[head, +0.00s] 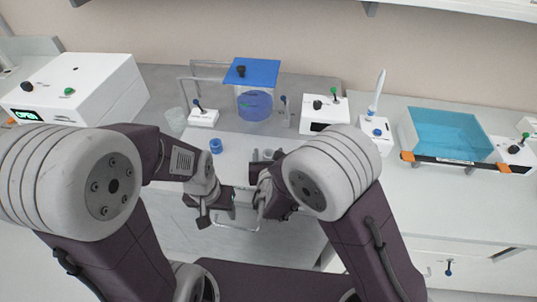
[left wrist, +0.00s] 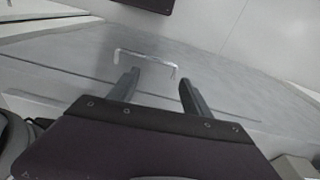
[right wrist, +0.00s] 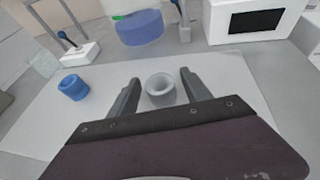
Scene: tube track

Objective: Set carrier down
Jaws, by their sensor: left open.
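A small grey round cup (right wrist: 161,90), the likeliest carrier, stands upright on the white work surface in the right wrist view. My right gripper (right wrist: 158,83) has one finger on each side of it, with gaps showing, so the fingers look open; it is also in the head view (head: 266,178). A blue ring-shaped piece (right wrist: 73,87) stands on the same surface to the left, also in the head view (head: 215,146). My left gripper (left wrist: 160,82) is open and empty, in front of the bench; it is low in the head view (head: 203,215).
Behind the work surface stand a blue-lidded vessel (head: 255,104), a white box with knobs (head: 323,112) and a small lever box (head: 203,118). A blue tank (head: 447,132) stands right, a larger white machine (head: 85,92) left.

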